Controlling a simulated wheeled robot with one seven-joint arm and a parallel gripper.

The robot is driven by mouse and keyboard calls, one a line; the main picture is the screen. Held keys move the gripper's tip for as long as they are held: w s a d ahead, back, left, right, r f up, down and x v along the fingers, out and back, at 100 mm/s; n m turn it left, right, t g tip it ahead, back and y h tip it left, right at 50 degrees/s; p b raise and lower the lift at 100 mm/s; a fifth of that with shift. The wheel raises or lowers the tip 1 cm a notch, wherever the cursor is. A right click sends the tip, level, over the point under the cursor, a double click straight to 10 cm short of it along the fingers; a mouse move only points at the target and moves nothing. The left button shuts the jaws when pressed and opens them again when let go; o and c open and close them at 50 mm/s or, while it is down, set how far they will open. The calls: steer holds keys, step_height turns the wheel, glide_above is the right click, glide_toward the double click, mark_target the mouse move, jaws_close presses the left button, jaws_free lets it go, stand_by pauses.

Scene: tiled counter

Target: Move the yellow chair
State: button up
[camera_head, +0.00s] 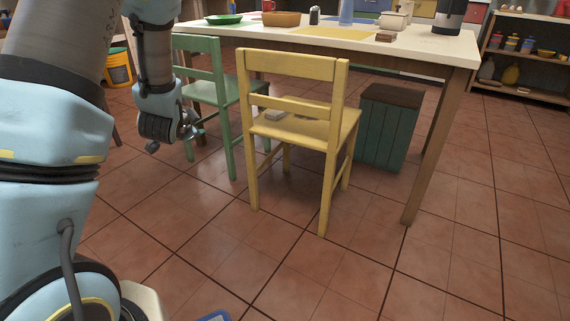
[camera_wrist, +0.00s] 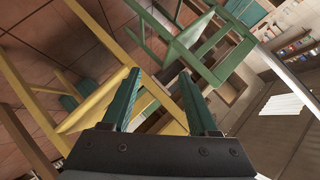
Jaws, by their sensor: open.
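The yellow chair (camera_head: 293,125) stands upright on the tiled floor in the middle of the head view, its backrest towards me and its seat at the table. In the wrist view the yellow chair (camera_wrist: 92,103) runs tilted across the left side, beyond and left of the fingers. My gripper (camera_head: 190,130) is left of the yellow chair and in front of the green chair, apart from the yellow backrest in the head view. In the wrist view my gripper (camera_wrist: 158,90) has its two green fingers spread, with nothing held between them.
A green chair (camera_head: 210,90) stands directly left of the yellow chair. A white-topped table (camera_head: 440,48) is behind both, with a green bin (camera_head: 383,135) beneath it. Shelves (camera_head: 520,62) stand far right.

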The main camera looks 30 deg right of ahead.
steer(key=s+d+f+m+h+b, duration=0.1)
steer(key=d+f+m+h+b, duration=0.4)
steer(key=d+f+b, duration=0.45)
steer(key=m+g+h+b, duration=0.1)
steer(key=m+h+b, duration=0.4)
steer(key=m+b, duration=0.25)
glide_toward(285, 140)
steer(key=shift+m, duration=0.25)
steer(key=x, duration=1.1)
steer(key=shift+d+f, duration=0.1)
steer(key=shift+d, duration=0.05)
jaws_close()
